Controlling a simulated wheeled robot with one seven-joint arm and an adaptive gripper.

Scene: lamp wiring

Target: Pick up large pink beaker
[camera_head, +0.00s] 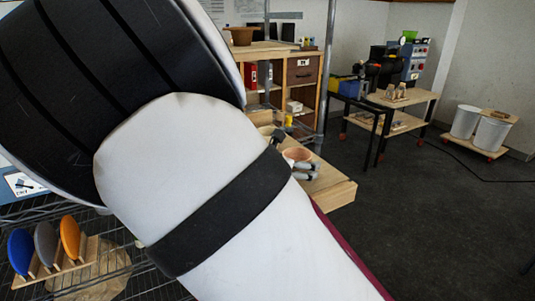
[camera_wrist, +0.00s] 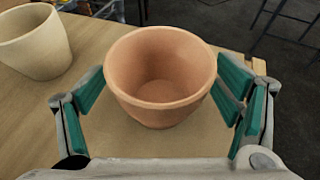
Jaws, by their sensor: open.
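The pink beaker, a terracotta-pink tapered pot (camera_wrist: 160,85), stands upright on a wooden table top (camera_wrist: 110,135) in the wrist view. It is empty inside. My gripper (camera_wrist: 158,92) is open, with one green-padded finger on each side of the pot. The right finger pads look very close to its wall; I cannot tell whether they touch. In the head view the pot (camera_head: 297,154) shows small past my arm, with the gripper (camera_head: 306,170) at its near side. My arm hides much of the table there.
A cream pot (camera_wrist: 35,42) stands on the table left of the pink one. A wire rack (camera_head: 130,270) with coloured discs (camera_head: 45,245) is at the lower left. Wooden shelves (camera_head: 300,75) stand behind.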

